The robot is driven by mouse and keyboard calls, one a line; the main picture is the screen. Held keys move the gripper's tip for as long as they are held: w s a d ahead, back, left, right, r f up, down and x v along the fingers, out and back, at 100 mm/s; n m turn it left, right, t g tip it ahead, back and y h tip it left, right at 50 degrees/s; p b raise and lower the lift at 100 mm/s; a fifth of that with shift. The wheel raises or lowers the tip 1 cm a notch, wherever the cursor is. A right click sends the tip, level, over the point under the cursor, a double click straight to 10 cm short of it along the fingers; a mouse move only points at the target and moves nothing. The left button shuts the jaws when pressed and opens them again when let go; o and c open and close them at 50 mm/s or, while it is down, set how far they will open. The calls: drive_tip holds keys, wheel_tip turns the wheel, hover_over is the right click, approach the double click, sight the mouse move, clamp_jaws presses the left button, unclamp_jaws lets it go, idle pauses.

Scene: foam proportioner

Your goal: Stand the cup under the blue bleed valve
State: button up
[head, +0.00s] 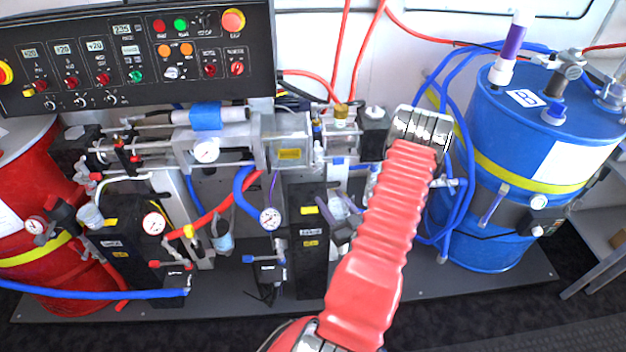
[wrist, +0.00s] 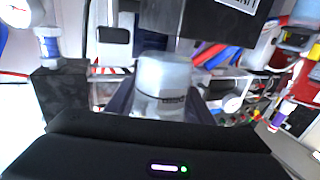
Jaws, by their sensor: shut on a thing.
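In the wrist view my gripper (wrist: 160,101) is shut on a clear, frosted cup (wrist: 163,76) with a dark printed band. The cup sits between the two dark fingers, and its lower part is hidden by the gripper body. In the head view my red-sleeved arm covers most of the gripper and I cannot make out the cup in it. The blue bleed valve, a small blue-handled valve (head: 249,259) on a black block, is low at the front of the machine, left of my arm. I cannot pick it out in the wrist view.
A red drum (head: 40,285) stands left and a blue drum (head: 492,247) right. A red-handled valve (head: 168,264) sits left of the blue one. Hoses, gauges and a black control panel (head: 130,60) crowd the machine. The grey base plate (head: 470,290) is bare at front right.

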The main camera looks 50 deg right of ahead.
drive_tip(key=x, duration=0.9)
drive_tip(key=shift+w+d, duration=0.1)
drive_tip(key=shift+d, duration=0.05)
drive_tip(key=shift+w+d, duration=0.1)
drive_tip(key=shift+w, duration=0.25)
drive_tip(key=w, duration=0.1)
drive_tip(key=w+d, duration=0.1)
drive_tip(key=w+f, duration=0.1)
drive_tip(key=shift+w+d, duration=0.2)
drive_tip(key=shift+d, duration=0.15)
drive_tip(key=shift+f, duration=0.3)
drive_tip(key=shift+f, duration=0.1)
drive_tip(key=o, duration=1.1)
drive_tip(key=shift+c, duration=0.2)
drive_tip(key=shift+s, duration=0.1)
